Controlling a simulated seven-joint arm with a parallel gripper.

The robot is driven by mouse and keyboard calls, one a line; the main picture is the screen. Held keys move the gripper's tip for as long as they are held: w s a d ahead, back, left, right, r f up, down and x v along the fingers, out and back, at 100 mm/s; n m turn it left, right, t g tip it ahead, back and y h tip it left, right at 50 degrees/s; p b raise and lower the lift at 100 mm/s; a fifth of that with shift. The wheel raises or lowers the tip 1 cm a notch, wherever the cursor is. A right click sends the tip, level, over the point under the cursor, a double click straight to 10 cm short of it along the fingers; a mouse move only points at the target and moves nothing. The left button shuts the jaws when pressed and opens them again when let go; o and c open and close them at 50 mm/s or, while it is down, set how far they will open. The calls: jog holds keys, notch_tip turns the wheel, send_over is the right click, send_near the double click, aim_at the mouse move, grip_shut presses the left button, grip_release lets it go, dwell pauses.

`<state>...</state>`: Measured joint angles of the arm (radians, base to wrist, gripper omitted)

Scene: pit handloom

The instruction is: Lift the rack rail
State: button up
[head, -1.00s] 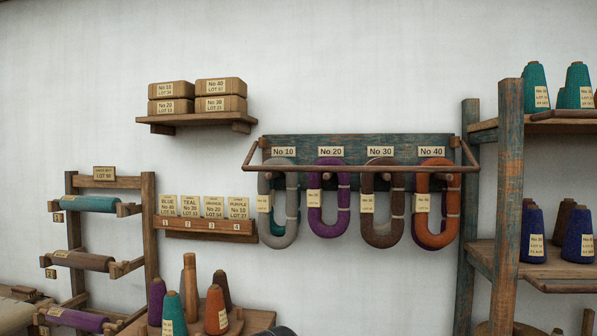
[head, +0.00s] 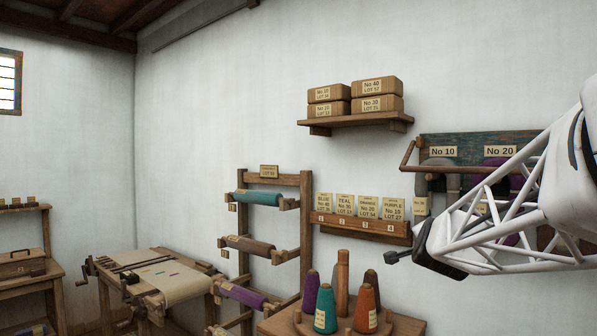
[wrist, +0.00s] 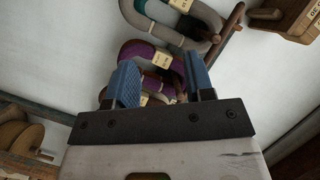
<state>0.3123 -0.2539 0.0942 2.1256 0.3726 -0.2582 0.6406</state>
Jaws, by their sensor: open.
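The rack rail (head: 439,168) is a thin brown wooden bar in front of the green number rack (head: 460,146). Its left end shows in the head view; my white arm hides the rest. Grey and purple yarn hanks (head: 503,174) hang behind it. In the wrist view a brown rod (wrist: 227,26), apparently the rail's end, lies at upper right beside the grey hank (wrist: 180,22). My gripper (head: 395,256) is below and left of the rack in the head view. In the wrist view its blue-padded fingers (wrist: 162,82) are apart, with a purple hank seen between and beyond them.
A card holder (head: 350,222) hangs on the wall close to my gripper. Below stand several yarn cones (head: 325,308) on a table. A shelf with boxes (head: 350,122) is above, and a roller stand (head: 243,220) is left. Bare wall lies between the shelf and card holder.

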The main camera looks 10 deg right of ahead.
jog(key=d+r+m+g+h, duration=0.3)
jog(key=d+r+m+h, duration=0.2)
jog(key=d, duration=0.9)
jog(key=d+r+m+g+h, duration=0.4)
jog(key=d+r+m+h, duration=0.2)
jog(key=d+m+h, duration=0.5)
jog(key=d+m, duration=0.3)
jog(key=shift+w+r+g+h, duration=0.25)
jog(key=shift+w+g+h, duration=0.05)
jog(key=shift+w, duration=0.1)
jog(key=shift+w+d+r, duration=0.1)
jog(key=shift+d, duration=0.05)
jog(key=shift+x, duration=3.7)
grip_shut()
